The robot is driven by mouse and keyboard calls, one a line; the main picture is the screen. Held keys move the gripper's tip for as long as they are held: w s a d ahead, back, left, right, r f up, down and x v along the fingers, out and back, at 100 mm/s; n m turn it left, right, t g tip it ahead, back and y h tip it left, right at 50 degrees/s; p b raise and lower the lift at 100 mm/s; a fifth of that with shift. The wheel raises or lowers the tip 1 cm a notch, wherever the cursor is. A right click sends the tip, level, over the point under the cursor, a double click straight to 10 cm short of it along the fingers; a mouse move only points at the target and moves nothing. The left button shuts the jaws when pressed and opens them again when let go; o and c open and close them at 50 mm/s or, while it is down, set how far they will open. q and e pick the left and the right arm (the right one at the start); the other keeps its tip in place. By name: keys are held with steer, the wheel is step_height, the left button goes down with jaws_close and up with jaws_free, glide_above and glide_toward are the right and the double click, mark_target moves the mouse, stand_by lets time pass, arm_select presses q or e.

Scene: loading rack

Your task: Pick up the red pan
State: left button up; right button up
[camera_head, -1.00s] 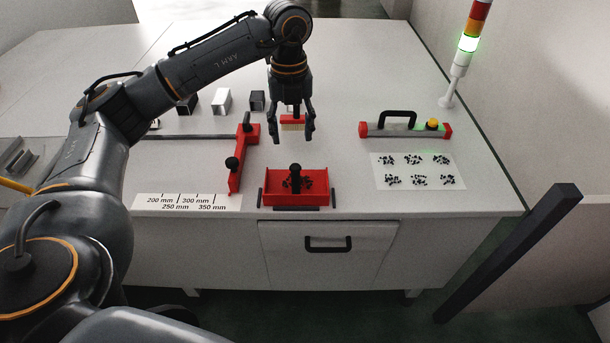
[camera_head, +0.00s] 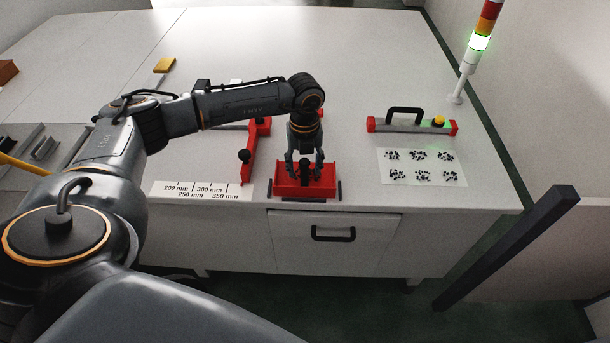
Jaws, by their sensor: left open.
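The red pan (camera_head: 287,190) is a shallow open red tray with a dark upright knob at its middle. It sits on the bench near the front edge, between short black strips. My left gripper (camera_head: 305,172) points down over the pan, its fingers open around or just beside the knob. I cannot tell whether they touch it. The gripper hides the back middle of the pan. My right gripper is not in view.
A red bracket with black knobs (camera_head: 251,160) stands close left of the pan. A red-ended bar with a black handle (camera_head: 412,126) and a white sheet with dark bits (camera_head: 421,168) lie to the right. A signal tower (camera_head: 470,60) stands behind. Bench between pan and sheet is clear.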

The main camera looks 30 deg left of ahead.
arm_select(q)
steer(key=shift+f, duration=0.2)
jaws_close()
stand_by(0.3)
